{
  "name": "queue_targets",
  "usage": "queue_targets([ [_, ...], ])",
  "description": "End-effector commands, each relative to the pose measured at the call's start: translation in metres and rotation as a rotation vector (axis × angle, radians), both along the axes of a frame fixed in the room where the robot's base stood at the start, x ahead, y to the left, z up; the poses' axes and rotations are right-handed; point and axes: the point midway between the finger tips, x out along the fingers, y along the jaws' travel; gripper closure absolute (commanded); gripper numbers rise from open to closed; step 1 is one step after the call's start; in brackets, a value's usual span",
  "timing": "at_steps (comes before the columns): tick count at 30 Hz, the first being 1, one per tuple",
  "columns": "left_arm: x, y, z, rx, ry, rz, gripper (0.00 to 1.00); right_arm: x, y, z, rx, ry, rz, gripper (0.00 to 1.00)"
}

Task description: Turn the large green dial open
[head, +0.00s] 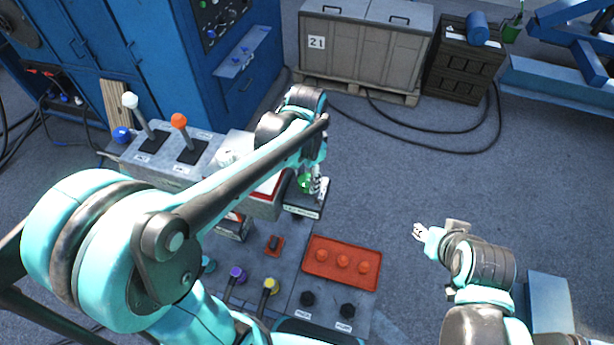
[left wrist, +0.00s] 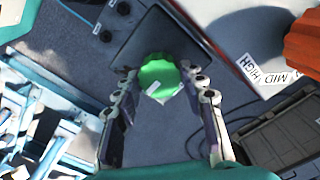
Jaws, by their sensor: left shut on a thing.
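The large green dial (left wrist: 160,77) is in the middle of the left wrist view, a scalloped round knob with a pale pointer mark, on a dark plate (left wrist: 190,40). My left gripper (left wrist: 163,88) has one finger on each side of the dial and is shut on it. In the head view the green dial (head: 305,183) shows only in part, beside the fingers of my left gripper (head: 316,186) at the console's right edge; my left arm hides some of the console. My right gripper (head: 419,232) is off to the right over bare floor, away from the dial; its fingers are too small to judge.
The console carries a white-knobbed lever (head: 131,101), an orange-knobbed lever (head: 179,120), a red panel with orange knobs (head: 341,263), and purple (head: 237,273) and yellow (head: 270,284) knobs. A grey crate (head: 365,52) stands at the back. The floor at right is mostly clear, with a cable.

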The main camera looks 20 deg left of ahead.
Motion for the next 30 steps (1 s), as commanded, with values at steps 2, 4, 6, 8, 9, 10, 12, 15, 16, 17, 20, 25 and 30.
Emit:
queue_targets([
  [2,0.0,0.0,0.0,0.0,0.0,-0.002,0.54,0.0,0.0,0.0,0.0,0.0,0.0,0.6],
  [4,0.0,0.0,0.0,0.0,0.0,-0.001,0.38,0.0,0.0,0.0,0.0,0.0,0.0,0.6],
  [6,0.0,0.0,0.0,0.0,0.0,-0.001,0.38,0.0,0.0,0.0,0.0,0.0,0.0,0.6],
  [8,0.0,0.0,0.0,0.0,0.0,-0.001,0.38,0.0,0.0,0.0,0.0,0.0,0.0,0.6],
  [9,0.0,0.0,0.0,0.0,0.0,0.0,0.38,0.0,0.0,0.0,0.0,0.0,0.0,0.6],
  [10,0.0,0.0,0.0,0.0,0.0,0.0,0.38,0.0,0.0,0.0,0.0,0.0,0.0,0.6],
  [12,0.0,0.0,0.0,0.0,0.0,0.0,0.38,0.0,0.0,0.0,0.0,0.0,0.0,0.6],
  [15,0.0,0.0,0.005,0.0,0.0,0.0,0.38,0.0,0.0,0.0,0.0,0.0,0.0,0.6],
  [16,0.0,0.0,0.007,0.0,0.0,0.0,0.38,0.0,0.0,0.0,0.0,0.0,0.0,0.6],
  [17,0.0,0.0,0.011,0.0,0.0,0.0,0.38,0.0,0.0,0.0,0.0,0.0,0.0,0.6],
  [20,0.0,0.0,0.028,0.0,0.0,0.0,0.38,0.0,0.0,0.0,0.0,0.0,0.0,0.6],
  [25,0.0,0.0,0.067,0.0,0.0,0.0,0.38,0.0,0.0,0.0,0.0,0.0,0.0,0.6],
  [30,0.0,0.0,0.099,0.0,0.0,0.0,0.38,0.0,0.0,0.0,0.0,0.0,0.0,0.6],
])
